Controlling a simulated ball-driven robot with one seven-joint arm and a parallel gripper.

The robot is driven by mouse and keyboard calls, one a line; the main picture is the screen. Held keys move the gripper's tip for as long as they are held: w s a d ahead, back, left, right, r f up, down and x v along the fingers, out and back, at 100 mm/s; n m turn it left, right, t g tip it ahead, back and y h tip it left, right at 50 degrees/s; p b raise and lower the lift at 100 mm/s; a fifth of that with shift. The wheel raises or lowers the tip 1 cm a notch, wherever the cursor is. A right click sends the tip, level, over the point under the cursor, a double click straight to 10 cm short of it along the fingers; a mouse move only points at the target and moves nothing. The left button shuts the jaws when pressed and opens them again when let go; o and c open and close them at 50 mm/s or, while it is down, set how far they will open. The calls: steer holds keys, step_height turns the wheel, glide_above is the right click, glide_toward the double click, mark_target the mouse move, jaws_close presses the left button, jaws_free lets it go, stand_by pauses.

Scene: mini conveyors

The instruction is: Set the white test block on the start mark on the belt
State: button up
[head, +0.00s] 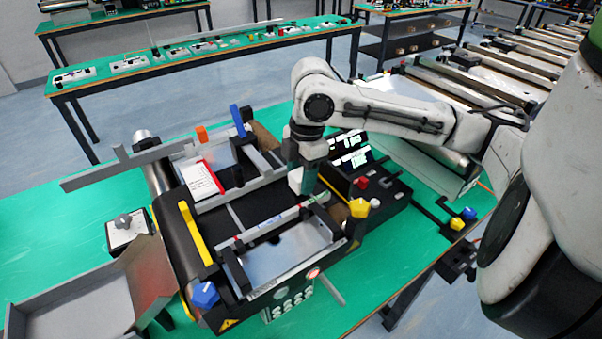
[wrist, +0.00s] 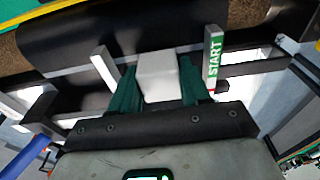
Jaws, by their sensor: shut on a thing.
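The white test block (wrist: 158,77) is held between the two green fingers of my gripper (wrist: 158,92) in the wrist view. In the head view the white block (head: 296,181) shows below my gripper (head: 300,176), above or at the right part of the black belt (head: 248,211). I cannot tell whether the block touches the belt. A green and white START label (wrist: 214,60) stands on a rail just right of the block in the wrist view. In the head view a small green label (head: 316,199) sits on the rail near the gripper.
A grey tray (head: 75,300) stands at the lower left. A knob box (head: 127,228) is left of the conveyor. A control panel (head: 372,190) with buttons lies right of the gripper. Rails and yellow and blue clamp knobs (head: 205,294) border the belt. A paper card (head: 203,179) lies behind it.

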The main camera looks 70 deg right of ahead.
steer(key=shift+f, duration=0.25)
steer(key=shift+f, duration=0.15)
steer(key=o, duration=1.1)
steer(key=shift+c, duration=0.2)
step_height(320, 180, up, 12)
steer(key=d+b, duration=0.1)
steer(key=shift+s, duration=0.4)
steer(key=shift+d, duration=0.1)
